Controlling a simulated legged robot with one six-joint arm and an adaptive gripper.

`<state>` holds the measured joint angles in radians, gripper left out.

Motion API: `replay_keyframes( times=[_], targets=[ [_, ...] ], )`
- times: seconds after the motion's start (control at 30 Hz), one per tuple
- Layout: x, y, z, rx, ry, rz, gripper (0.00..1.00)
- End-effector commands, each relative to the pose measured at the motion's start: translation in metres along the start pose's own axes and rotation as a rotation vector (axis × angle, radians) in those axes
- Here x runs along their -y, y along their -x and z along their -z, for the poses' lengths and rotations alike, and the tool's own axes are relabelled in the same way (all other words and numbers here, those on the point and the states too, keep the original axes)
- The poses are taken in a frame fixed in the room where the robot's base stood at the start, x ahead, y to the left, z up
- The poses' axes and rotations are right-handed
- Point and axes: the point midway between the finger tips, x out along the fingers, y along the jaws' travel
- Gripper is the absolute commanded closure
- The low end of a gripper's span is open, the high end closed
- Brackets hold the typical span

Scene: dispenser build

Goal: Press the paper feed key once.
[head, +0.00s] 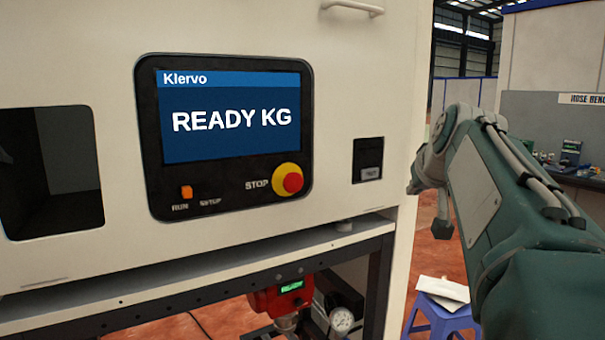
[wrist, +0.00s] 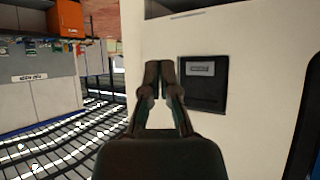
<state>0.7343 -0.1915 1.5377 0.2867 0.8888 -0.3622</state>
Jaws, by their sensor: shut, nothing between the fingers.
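The paper feed key (head: 370,173) is a small grey key with a faint label, low on a black printer unit (head: 367,147) set in the white machine front. In the wrist view, which looks upside down, the key (wrist: 200,68) is at the top of the printer unit (wrist: 203,97). My gripper (wrist: 160,68) is shut and empty, its fingertips together to the left of the unit, over the white panel. I cannot tell how far the tips are from the panel. In the head view my arm comes in from the right and mostly hides the gripper.
A screen (head: 230,112) reads "READY KG". A red STOP button (head: 288,180) and an orange RUN button (head: 186,191) sit below it. A dark opening (head: 50,170) is at the left. A blue stool (head: 445,316) stands low at the right.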

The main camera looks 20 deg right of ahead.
Motion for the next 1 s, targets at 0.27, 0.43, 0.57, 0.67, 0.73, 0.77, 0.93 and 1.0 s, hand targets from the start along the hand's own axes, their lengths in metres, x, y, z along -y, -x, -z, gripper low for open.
replay_keyframes(
  times=[0.27,0.43,0.57,0.67,0.73,0.77,0.93,1.0],
  targets=[
    [-0.002,0.0,0.002,-0.003,-0.001,-0.002,1.0],
    [0.0,-0.003,0.003,-0.003,0.0,-0.002,1.0],
    [0.006,-0.011,0.01,-0.003,0.001,0.0,1.0],
    [0.013,-0.02,0.016,-0.003,0.001,0.001,1.0],
    [0.017,-0.027,0.02,-0.002,0.001,0.0,1.0],
    [0.02,-0.029,0.022,-0.002,0.001,0.001,1.0],
    [0.031,-0.044,0.033,-0.002,0.001,0.0,1.0],
    [0.034,-0.05,0.037,-0.002,0.001,-0.001,1.0]
  ],
)
